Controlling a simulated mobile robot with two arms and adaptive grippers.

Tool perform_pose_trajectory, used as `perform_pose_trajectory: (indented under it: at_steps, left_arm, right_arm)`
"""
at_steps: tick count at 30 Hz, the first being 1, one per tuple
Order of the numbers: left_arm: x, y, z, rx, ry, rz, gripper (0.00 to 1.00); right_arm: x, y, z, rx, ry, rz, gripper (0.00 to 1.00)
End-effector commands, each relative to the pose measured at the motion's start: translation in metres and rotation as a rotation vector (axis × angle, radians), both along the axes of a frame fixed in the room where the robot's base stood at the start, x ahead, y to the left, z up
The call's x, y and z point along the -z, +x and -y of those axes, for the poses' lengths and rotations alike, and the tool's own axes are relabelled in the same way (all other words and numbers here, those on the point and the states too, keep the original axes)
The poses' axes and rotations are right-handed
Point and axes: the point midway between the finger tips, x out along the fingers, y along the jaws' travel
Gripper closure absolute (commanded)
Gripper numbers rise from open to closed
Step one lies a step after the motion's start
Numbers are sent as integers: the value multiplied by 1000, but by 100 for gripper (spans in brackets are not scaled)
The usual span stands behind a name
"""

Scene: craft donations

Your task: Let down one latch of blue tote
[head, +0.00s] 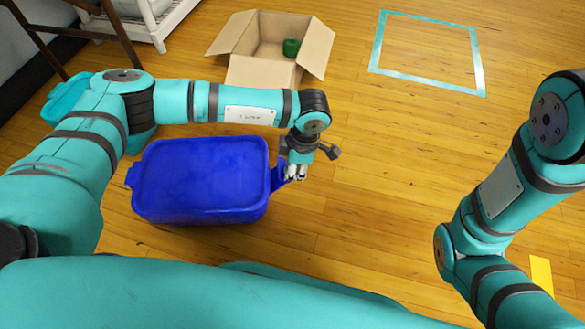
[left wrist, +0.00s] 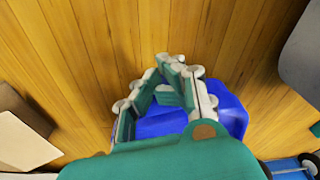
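The blue tote (head: 200,175) sits on the wooden floor with its lid on. A blue latch (head: 278,176) sticks out at its right end. Another blue latch (head: 132,175) shows at its left end. My left gripper (head: 297,172) is at the right-end latch, against or just beside it; I cannot tell if they touch. In the left wrist view its fingers (left wrist: 170,66) lean together at the tips, with nothing visible gripped between them. Blue of the tote (left wrist: 232,112) shows behind and beside the fingers. My right arm is at the right; its gripper is out of view.
A teal taped square (head: 428,85) marks the floor at the back right. A yellow strip (head: 541,273) lies at the far right. The floor right of the tote is clear.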

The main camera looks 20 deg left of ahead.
Motion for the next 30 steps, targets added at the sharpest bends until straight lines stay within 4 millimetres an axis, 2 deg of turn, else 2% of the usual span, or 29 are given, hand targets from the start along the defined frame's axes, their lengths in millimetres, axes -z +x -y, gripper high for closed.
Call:
perform_pose_trajectory:
  at_steps: [18, 30]
  left_arm:
    - [12, 1, 5, 0, 2, -3, 100]
    - [12, 1, 6, 0, 2, -2, 100]
  right_arm:
    - [8, 0, 0, 0, 0, 1, 100]
    - [9, 0, 0, 0, 0, 1, 100]
